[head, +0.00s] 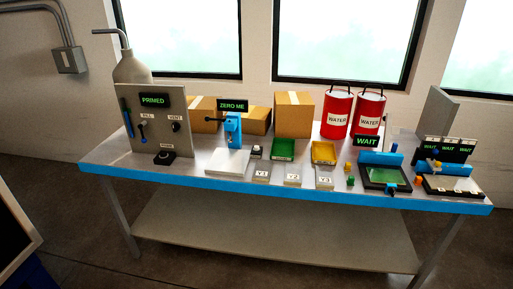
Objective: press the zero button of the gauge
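The gauge (233,130) is a small blue stand on the table, left of the middle in the head view. A dark display (231,105) above it reads "ZERO ME" in green. A pale flat plate (228,162) lies in front of it. The gauge's zero button is too small to pick out for certain. A small black and white block (256,152) sits just to the right of the gauge. Neither of my grippers shows in this view.
The table (130,168) has a blue front edge. A grey panel (142,118) reading "PRIMED" stands left. Green (283,149) and yellow (323,153) trays, labelled blocks, red cans (337,117) and "WAIT" stations (382,175) fill the right. Cardboard boxes (293,110) stand behind.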

